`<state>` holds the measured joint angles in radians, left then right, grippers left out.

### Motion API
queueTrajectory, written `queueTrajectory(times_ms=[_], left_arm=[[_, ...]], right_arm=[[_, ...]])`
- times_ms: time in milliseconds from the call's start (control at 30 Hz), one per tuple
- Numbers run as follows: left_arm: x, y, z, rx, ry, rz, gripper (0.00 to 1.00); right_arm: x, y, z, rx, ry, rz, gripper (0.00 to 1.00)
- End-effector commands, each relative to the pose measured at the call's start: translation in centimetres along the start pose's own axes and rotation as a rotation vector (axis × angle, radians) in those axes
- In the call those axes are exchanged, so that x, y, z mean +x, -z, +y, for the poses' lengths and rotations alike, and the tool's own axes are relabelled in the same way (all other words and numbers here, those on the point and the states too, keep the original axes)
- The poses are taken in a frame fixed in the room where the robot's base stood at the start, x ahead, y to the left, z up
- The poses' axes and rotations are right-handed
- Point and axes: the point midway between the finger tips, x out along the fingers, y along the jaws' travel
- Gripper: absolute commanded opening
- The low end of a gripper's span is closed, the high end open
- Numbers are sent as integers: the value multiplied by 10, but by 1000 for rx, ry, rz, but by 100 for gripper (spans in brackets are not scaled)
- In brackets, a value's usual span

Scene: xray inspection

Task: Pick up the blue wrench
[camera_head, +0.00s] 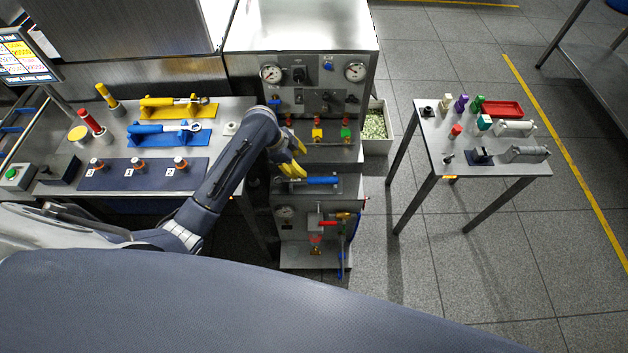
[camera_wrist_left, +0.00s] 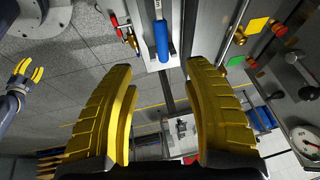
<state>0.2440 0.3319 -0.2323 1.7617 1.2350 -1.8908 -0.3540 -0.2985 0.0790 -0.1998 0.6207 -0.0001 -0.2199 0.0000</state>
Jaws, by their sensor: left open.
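A blue-handled tool with a bright metal shaft (camera_head: 322,181) lies on a ledge of the grey machine. In the left wrist view its blue handle (camera_wrist_left: 162,40) lies along a pale tray, ahead of and between the fingers. My left gripper (camera_head: 295,168) is open and empty, just above and left of this tool, apart from it. In the left wrist view its yellow fingers (camera_wrist_left: 165,110) are spread wide. My right gripper (camera_wrist_left: 28,72) shows small in the left wrist view, fingers apart.
The machine panel (camera_head: 312,85) has gauges, valves and coloured knobs close around my left gripper.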

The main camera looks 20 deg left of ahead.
Motion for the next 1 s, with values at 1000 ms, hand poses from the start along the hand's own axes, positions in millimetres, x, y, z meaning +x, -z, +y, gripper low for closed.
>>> queueTrajectory(times_ms=[1000], left_arm=[[122, 0, -1, -5, -2, 0, 51]], right_arm=[[0, -3, 0, -1, 0, -3, 44]])
